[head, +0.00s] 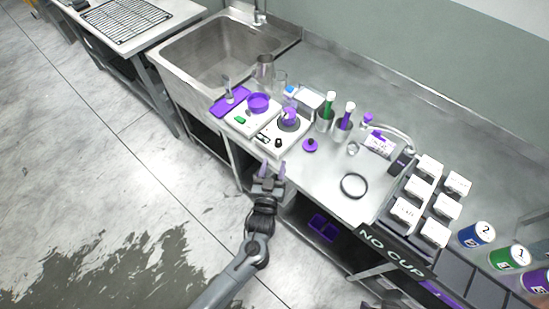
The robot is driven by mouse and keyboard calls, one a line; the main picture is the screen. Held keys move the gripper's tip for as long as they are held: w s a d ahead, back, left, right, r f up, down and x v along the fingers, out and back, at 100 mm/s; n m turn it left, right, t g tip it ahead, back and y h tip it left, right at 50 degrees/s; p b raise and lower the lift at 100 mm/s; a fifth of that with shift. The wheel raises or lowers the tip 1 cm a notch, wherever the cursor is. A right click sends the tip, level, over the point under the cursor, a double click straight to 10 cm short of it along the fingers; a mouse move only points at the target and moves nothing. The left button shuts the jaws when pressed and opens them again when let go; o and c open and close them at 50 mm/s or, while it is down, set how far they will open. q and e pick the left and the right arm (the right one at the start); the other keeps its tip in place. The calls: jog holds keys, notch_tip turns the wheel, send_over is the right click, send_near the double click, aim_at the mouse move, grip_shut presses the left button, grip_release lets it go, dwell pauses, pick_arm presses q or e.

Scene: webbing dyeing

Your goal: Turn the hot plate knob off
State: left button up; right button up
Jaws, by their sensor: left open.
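The hot plate (270,136) is a white unit on the steel counter, near its front edge. A small dark knob (278,143) shows on its front; its exact setting is too small to read. A small purple vessel (289,115) sits on the round dark heating surface. My left gripper (273,168) is open and empty, with purple-tipped fingers pointing toward the hot plate. It is just in front of the counter edge, below the knob in the picture and apart from it. My right gripper does not show.
A white scale (240,120) with a purple bowl (258,103) stands left of the hot plate. A purple-knobbed lid (310,146) and bottles in beakers (326,117) stand to its right. A sink (222,55) is behind left.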

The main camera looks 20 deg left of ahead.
pick_arm(q)
jog(key=w+d+r+h, duration=0.1)
jog(key=d+r+h, duration=0.1)
jog(key=h, duration=0.1)
jog(key=m+h+b, duration=0.6)
jog(key=b, duration=0.4)
send_near(276, 144)
jog(key=b+x, duration=0.1)
jog(key=x, duration=0.9)
jog(key=shift+r, duration=0.1)
jog(key=shift+w+d, duration=0.2)
jog(key=shift+w, duration=0.35)
